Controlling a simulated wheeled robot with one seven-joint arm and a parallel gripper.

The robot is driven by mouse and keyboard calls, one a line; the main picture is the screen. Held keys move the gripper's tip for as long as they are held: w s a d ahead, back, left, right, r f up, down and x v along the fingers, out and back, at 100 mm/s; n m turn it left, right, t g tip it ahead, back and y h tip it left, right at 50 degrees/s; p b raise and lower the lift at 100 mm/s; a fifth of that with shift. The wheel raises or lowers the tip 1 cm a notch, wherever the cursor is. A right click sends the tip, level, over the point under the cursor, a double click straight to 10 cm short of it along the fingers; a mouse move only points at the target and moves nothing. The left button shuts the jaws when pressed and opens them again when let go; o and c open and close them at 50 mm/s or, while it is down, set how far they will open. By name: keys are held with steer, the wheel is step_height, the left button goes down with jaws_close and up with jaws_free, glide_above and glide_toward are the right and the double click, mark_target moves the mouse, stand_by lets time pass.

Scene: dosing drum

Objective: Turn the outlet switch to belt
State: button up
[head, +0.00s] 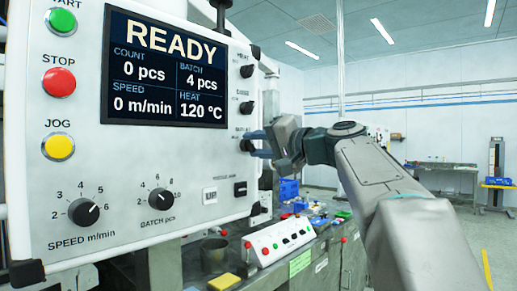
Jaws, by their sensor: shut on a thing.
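The white control panel (150,150) fills the left of the head view. A column of small black switches runs down its right edge. My gripper (254,144) comes in from the right with blue fingers, shut around the third black switch (246,145) from the top. The fingers partly hide this switch, so its pointer direction cannot be seen. The small labels beside the switches are too blurred to read, so I cannot confirm which is the outlet switch. Above it are the top switch (247,71) and the second switch (247,107).
The display (166,70) reads READY. Start, stop (59,82) and jog buttons and the speed (83,211) and batch (160,199) knobs sit on the panel. A small white button box (281,240) and a yellow block (223,281) lie on the bench below my gripper.

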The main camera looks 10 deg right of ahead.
steer(key=o, duration=1)
steer(key=shift+c, duration=0.2)
steer(key=b+v, duration=0.1)
steer(key=v, duration=1.2)
steer(key=shift+s+d, duration=0.25)
steer(key=shift+s, duration=0.1)
